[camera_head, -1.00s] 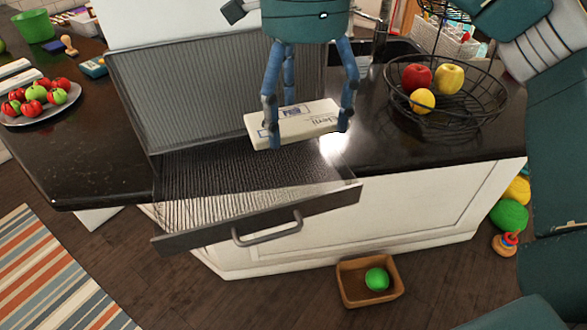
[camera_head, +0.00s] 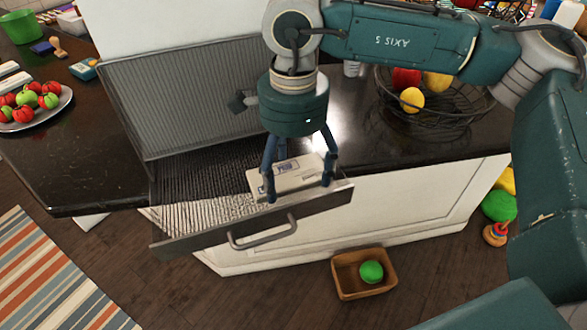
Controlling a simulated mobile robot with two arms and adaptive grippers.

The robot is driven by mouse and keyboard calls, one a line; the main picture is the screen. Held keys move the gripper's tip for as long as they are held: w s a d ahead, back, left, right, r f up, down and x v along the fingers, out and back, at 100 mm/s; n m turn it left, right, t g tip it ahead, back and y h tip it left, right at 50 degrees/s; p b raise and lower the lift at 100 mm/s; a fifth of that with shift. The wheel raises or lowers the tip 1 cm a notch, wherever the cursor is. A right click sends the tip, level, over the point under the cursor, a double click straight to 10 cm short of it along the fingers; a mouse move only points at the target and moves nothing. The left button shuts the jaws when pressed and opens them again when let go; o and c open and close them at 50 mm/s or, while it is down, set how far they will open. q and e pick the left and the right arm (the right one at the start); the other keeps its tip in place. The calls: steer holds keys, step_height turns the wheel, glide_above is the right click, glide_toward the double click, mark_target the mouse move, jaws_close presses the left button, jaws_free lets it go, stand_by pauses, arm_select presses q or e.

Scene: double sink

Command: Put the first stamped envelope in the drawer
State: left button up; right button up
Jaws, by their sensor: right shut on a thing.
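My right gripper (camera_head: 298,187) is shut on a whitish stamped envelope (camera_head: 297,176) with a small blue stamp and dark lettering. The gripper points down, with one finger at each end of the envelope. The envelope is at the right end of the open drawer (camera_head: 265,222), just behind its front panel. I cannot tell whether it touches the drawer's floor. The drawer is pulled out, with a ribbed, empty-looking inside and a grey bar handle (camera_head: 262,232). My left gripper is not in view.
A ribbed upright panel (camera_head: 180,100) stands behind the drawer. A plate of fruit (camera_head: 38,112) and white flat items (camera_head: 14,80) lie on the left counter. A wire fruit bowl (camera_head: 440,110) stands at the right. A brown box (camera_head: 345,290) with a green ball is on the floor.

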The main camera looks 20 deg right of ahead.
mark_target(294, 178)
steer(key=shift+f, duration=0.25)
steer(key=o, duration=1)
steer(key=shift+r, duration=0.1)
steer(key=shift+c, duration=0.2)
steer(key=shift+o, duration=0.7)
steer(key=shift+r, duration=0.25)
steer(key=shift+w+r, duration=0.1)
steer(key=shift+r, duration=0.2)
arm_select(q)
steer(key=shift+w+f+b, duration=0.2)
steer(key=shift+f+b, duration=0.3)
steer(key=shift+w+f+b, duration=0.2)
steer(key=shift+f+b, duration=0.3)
arm_select(e)
step_height(294, 178, up, 11)
steer(key=shift+r, duration=0.15)
